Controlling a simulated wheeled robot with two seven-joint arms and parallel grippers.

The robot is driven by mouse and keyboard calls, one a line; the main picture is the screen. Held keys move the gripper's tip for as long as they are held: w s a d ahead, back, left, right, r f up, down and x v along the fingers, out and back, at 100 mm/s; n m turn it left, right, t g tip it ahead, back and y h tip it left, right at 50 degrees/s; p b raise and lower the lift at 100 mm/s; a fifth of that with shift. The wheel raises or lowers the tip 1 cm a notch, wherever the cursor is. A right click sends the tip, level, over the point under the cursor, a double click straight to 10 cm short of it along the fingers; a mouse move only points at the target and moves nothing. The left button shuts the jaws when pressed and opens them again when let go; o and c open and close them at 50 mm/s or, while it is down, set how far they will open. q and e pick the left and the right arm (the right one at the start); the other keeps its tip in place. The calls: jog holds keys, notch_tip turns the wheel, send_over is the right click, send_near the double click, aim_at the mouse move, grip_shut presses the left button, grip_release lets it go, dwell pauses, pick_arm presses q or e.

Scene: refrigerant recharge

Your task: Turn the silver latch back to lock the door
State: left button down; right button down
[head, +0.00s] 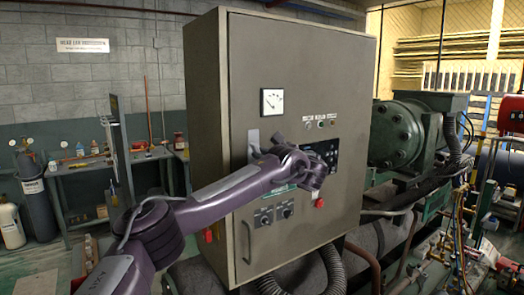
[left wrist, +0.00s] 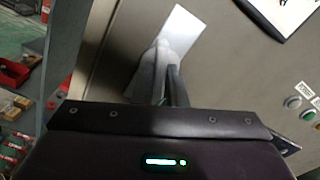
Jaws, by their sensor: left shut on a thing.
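The silver latch (head: 253,140) is on the front door (head: 295,75) of the grey control cabinet, left of the middle of the panel and below the dial gauge. My left gripper (head: 262,152) is at the latch, shut on it, with the arm reaching in from the lower left. In the left wrist view the latch (left wrist: 170,45) is a pale plate tilted to the upper right, with the dark gripper fingers (left wrist: 165,85) around its lower part. The fingertips are partly hidden by the gripper body. The door looks closed against the cabinet. My right gripper is not in view.
The door carries a dial gauge (head: 272,102), small indicator buttons (head: 321,124), a red button (head: 319,203) and a long handle (head: 246,242) at lower left. A green compressor (head: 398,135) and pipes stand to the right. A workbench (head: 88,165) with bottles stands behind left.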

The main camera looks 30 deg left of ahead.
pick_arm(q)
jog(key=shift+f+m, duration=0.2)
jog(key=shift+m, duration=0.2)
jog(key=shift+d+m+p, duration=0.1)
jog(key=shift+m+p, duration=1.6)
jog(key=shift+p, duration=0.3)
jog(key=c, duration=1.5)
grip_release()
jog(key=shift+c, duration=0.2)
jog(key=shift+r, duration=0.1)
